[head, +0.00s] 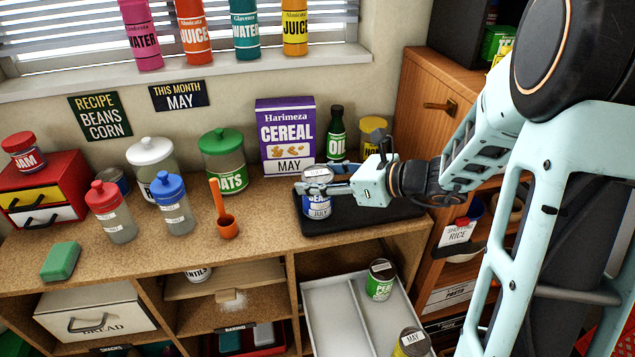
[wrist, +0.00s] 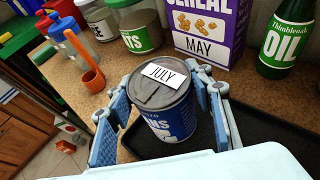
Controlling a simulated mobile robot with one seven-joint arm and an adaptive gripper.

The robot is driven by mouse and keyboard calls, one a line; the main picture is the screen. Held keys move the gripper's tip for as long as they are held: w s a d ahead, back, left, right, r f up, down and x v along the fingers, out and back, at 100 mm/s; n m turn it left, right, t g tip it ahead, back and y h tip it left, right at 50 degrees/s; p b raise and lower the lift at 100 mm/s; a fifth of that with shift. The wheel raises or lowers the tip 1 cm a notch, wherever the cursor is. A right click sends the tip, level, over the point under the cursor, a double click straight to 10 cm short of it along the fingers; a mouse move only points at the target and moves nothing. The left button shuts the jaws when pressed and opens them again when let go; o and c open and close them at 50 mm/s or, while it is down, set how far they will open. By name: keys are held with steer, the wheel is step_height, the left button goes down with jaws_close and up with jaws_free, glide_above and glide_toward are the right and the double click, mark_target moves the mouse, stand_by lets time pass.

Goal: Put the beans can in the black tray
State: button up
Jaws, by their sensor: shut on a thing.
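The beans can (head: 317,206) is blue with a grey lid and a "JULY" label on top. It stands upright at the left part of the black tray (head: 370,212) on the wooden counter. My gripper (head: 318,187) is around the can from the right, with its fingers on both sides. In the wrist view the beans can (wrist: 165,105) sits between the two blue finger pads of my gripper (wrist: 160,120), over or on the black tray (wrist: 245,125). I cannot tell for certain whether its base touches the tray.
Behind the tray stand a cereal box (head: 286,135), a green oil bottle (head: 336,135) and a yellow can (head: 373,137). An orange scoop (head: 224,215) and an oats jar (head: 223,160) are to the left. An open white drawer (head: 330,310) with cans is below. The tray's right part is clear.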

steer(key=shift+f, duration=0.15)
steer(key=o, duration=1.6)
steer(key=shift+c, duration=0.2)
steer(key=shift+r, duration=0.2)
steer(key=shift+s+d+r, duration=0.1)
steer(key=shift+d+r, duration=0.05)
steer(key=shift+d, duration=0.1)
steer(key=p+v, duration=0.1)
steer(key=v, duration=1)
steer(key=shift+d, duration=0.2)
steer(key=shift+s, duration=0.2)
